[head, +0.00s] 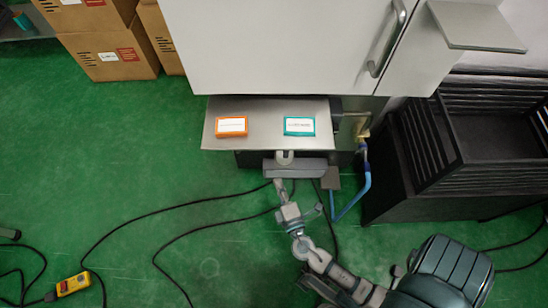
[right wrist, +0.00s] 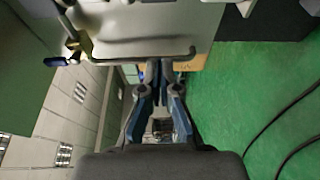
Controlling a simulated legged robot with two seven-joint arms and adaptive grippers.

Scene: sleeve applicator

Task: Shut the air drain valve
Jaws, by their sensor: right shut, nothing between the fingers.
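A brass valve (head: 363,133) with a small blue handle is at the right side of the machine in the head view. A brass fitting (right wrist: 73,44) and its dark blue handle (right wrist: 55,61) show at the upper left of the right wrist view. I cannot tell whether the valve is open or shut. My right gripper (head: 280,184) is below the front of the machine's shelf, left of the valve. In the right wrist view, the gripper (right wrist: 157,72) is shut and empty, its tips close to a grey metal plate. My left gripper is not in view.
The white machine (head: 270,50) and its shelf (head: 258,112) stand ahead, with orange and teal boxes on the shelf. A blue hose (head: 354,198) hangs on the right, beside a black slatted crate (head: 395,180). Black cables cross the green floor, which is open on the left.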

